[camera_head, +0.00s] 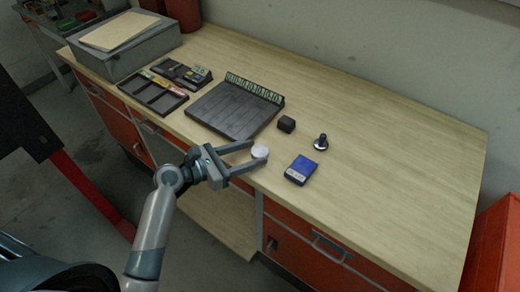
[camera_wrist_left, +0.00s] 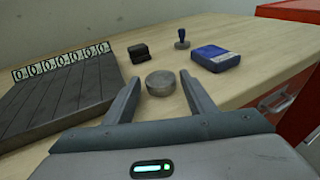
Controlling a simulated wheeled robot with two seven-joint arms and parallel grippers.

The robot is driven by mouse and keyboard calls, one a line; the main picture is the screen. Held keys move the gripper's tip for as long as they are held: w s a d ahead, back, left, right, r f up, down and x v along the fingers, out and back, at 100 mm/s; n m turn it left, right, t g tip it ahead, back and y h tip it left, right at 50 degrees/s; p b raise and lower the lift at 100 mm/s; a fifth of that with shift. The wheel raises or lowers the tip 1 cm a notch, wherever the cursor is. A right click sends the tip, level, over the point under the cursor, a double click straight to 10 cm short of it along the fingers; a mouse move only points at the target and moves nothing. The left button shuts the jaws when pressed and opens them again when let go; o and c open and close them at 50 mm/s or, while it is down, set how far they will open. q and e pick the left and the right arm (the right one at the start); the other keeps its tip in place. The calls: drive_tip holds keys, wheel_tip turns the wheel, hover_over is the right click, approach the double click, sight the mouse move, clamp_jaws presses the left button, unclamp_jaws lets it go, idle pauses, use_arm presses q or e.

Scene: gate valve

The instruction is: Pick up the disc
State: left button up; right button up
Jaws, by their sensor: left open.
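A small round grey disc (camera_head: 260,151) lies on the wooden table near its front edge. My left gripper (camera_head: 259,156) is open, with its two fingers pointing at the disc. In the left wrist view the disc (camera_wrist_left: 160,83) sits between the fingertips or just beyond them, with a gap visible on both sides. I cannot tell exactly how far the fingers reach around it. My right gripper is not in view.
A blue box (camera_head: 300,169), a dark stamp-like piece (camera_head: 321,142) and a black block (camera_head: 286,124) stand right of the disc. A dark slatted board (camera_head: 225,112) lies to its left. The table's right part is clear.

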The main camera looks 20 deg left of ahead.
use_arm(q)
drive_tip(key=shift+w+d+f, duration=0.1)
drive_tip(key=shift+w+d, duration=0.15)
drive_tip(key=shift+c, duration=0.5)
drive_tip(key=c, duration=1)
drive_tip(key=shift+r, duration=0.2)
drive_tip(key=shift+r, duration=0.6)
wheel_tip(320, 180, up, 2)
drive_tip(key=shift+r+b, duration=0.15)
drive_tip(key=shift+b, duration=0.2)
drive_tip(key=s+d+r, duration=0.2)
drive_tip(key=s, duration=0.1)
drive_tip(key=s+d+r, duration=0.2)
drive_tip(key=s+d, duration=0.1)
drive_tip(key=s+d+r, duration=0.2)
drive_tip(key=s+r, duration=0.1)
drive_tip(key=shift+d+r+b, duration=0.1)
drive_tip(key=shift+d+b, duration=0.2)
drive_tip(key=shift+b, duration=0.05)
